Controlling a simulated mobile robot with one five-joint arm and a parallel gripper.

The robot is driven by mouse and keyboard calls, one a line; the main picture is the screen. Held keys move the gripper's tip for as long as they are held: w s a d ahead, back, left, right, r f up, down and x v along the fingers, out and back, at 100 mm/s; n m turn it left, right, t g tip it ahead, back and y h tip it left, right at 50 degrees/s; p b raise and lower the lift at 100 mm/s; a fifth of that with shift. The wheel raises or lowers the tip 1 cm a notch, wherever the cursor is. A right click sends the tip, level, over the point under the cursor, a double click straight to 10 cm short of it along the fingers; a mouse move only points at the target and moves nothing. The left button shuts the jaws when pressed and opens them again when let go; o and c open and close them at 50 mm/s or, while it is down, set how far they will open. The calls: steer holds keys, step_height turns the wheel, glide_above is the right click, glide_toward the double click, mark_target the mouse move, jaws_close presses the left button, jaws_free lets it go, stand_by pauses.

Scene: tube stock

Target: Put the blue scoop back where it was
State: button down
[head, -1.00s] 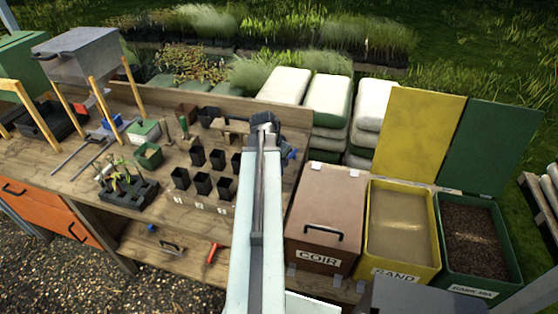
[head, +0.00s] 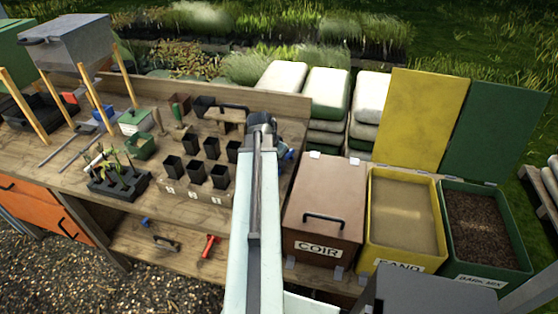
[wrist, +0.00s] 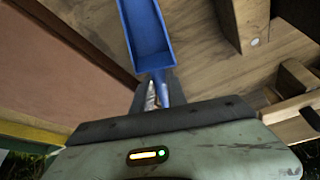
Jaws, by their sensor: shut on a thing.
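The blue scoop (wrist: 150,35) fills the upper middle of the wrist view, its pan pointing away from my gripper. My gripper (wrist: 155,95) is shut on the scoop's handle end. In the head view a small blue part of the scoop (head: 289,154) shows at the right of my gripper (head: 263,122), by the right end of the workbench (head: 270,105). The rest of the scoop is hidden behind my gripper there. I cannot tell how high it is above the wood.
Right of the bench stand a closed brown COIR bin (head: 325,195) and open yellow SAND (head: 405,215) and green bark (head: 485,225) bins, lids raised. Black pots (head: 196,172) and a wooden stand (head: 225,116) are left of my arm. A lower shelf (head: 190,240) holds tools.

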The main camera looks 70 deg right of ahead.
steer(key=shift+f+b, duration=0.6)
steer(key=c, duration=1.3)
jaws_free()
steer(key=shift+o, duration=0.2)
steer(key=shift+r, duration=0.1)
